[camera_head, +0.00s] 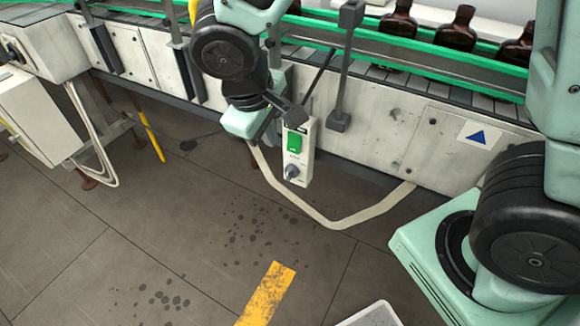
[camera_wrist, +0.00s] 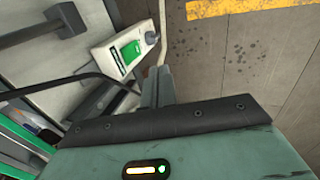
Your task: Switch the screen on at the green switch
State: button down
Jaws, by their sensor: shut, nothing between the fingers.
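The green switch (camera_head: 295,143) is a bright green rocker on a narrow pale control box (camera_head: 306,162) at the front of the conveyor. A grey rotary knob (camera_head: 291,172) sits below it on the same box. In the wrist view the green switch (camera_wrist: 131,52) is left of the fingers, with the knob (camera_wrist: 151,38) beyond it. My gripper (camera_head: 292,116) is shut and empty, just above the switch in the head view. Its shut fingers (camera_wrist: 157,86) appear beside the box in the wrist view; I cannot tell whether they touch it. No screen is recognisable.
Amber bottles (camera_head: 456,29) stand on the conveyor behind green rails (camera_head: 430,47). A dark post (camera_head: 344,70) rises right of the box. A pale cable (camera_head: 345,218) loops below it. The floor in front, with a yellow stripe (camera_head: 266,294), is mostly clear.

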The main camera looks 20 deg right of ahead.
aim_at(289, 150)
jog(key=shift+f, duration=0.1)
jog(key=shift+w+d+f, duration=0.7)
jog(key=shift+d+f, duration=0.25)
jog(key=shift+f, duration=0.65)
jog(key=shift+w+d+f, duration=0.75)
jog(key=shift+d+f, duration=0.25)
jog(key=shift+f, duration=0.65)
jog(key=shift+w+d+f, duration=0.7)
jog(key=shift+d+f, duration=0.25)
jog(key=shift+f, duration=0.65)
jog(key=shift+b, duration=0.35)
jog(key=b, duration=0.1)
jog(key=f+b, duration=0.1)
jog(key=b, duration=0.1)
jog(key=shift+w+d+t+h, duration=0.15)
jog(key=shift+t+h, duration=0.15)
jog(key=shift+h, duration=0.1)
jog(key=shift+r+p, duration=0.4)
jog(key=shift+r, duration=0.05)
jog(key=shift+r, duration=0.1)
